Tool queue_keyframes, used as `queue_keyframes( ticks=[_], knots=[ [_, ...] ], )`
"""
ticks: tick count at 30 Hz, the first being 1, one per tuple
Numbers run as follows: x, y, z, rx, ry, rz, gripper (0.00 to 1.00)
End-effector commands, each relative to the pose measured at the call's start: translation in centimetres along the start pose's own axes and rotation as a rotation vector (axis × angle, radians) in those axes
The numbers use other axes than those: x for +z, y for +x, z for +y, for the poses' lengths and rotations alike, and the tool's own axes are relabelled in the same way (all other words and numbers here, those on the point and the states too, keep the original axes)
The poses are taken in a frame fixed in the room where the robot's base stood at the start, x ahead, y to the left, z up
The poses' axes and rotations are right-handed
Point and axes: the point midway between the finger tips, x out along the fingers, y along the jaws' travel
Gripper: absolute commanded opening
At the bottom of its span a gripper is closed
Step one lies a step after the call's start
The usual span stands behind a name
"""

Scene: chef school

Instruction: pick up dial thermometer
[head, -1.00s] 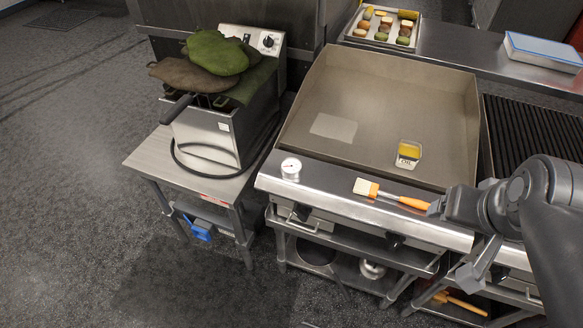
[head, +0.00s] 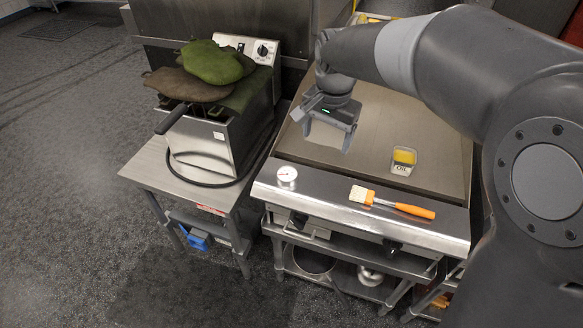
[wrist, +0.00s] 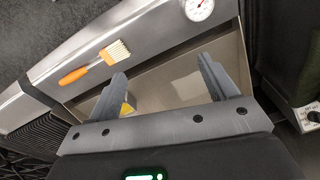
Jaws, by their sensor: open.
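The dial thermometer (head: 287,177) has a white round face and a silver body. It stands on the left end of the griddle's steel front ledge. In the wrist view, the thermometer (wrist: 199,9) is at the top edge, partly cut off, beyond the fingertips and a little right of the middle. My gripper (head: 327,140) is open and empty above the griddle plate, behind and to the right of the thermometer. In the wrist view, the two fingers of my gripper (wrist: 160,68) are spread wide, with griddle surface between them.
A brush with an orange handle (head: 410,209) lies on the same ledge (head: 325,193), right of the thermometer. An oil container (head: 403,160) stands on the griddle plate. A fryer (head: 215,140) topped with green and brown cloth items (head: 212,62) stands left.

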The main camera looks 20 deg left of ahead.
Motion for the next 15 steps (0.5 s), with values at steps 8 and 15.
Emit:
queue_keyframes(
  ticks=[8,15],
  knots=[
    [1.6,5.2,-7.9,0.058,0.040,-0.062,0.78],
    [2.2,7.3,-9.3,0.074,0.054,-0.074,0.78]
  ],
)
